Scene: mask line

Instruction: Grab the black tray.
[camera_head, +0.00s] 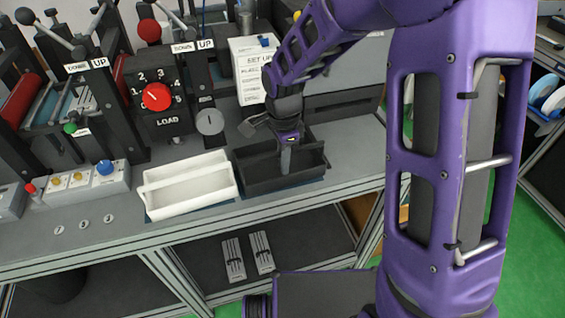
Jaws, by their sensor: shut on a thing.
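The black tray (256,181) sits on the grey workbench, right of the white tray (190,198). It is a shallow rectangular tray with a raised bar along its middle. My gripper (285,166) reaches down into the black tray from above, at the end of my purple arm. It is shut on the tray's middle bar. The fingertips are small and partly hidden. The tray looks level and at bench height; I cannot tell whether it is lifted at all.
Behind the trays stand a machine with a red dial (156,97) marked LOAD and a white sign (249,70). A control box with a blue knob (105,167) is at the left. A lower shelf (300,248) holds two grey items. My arm fills the right side.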

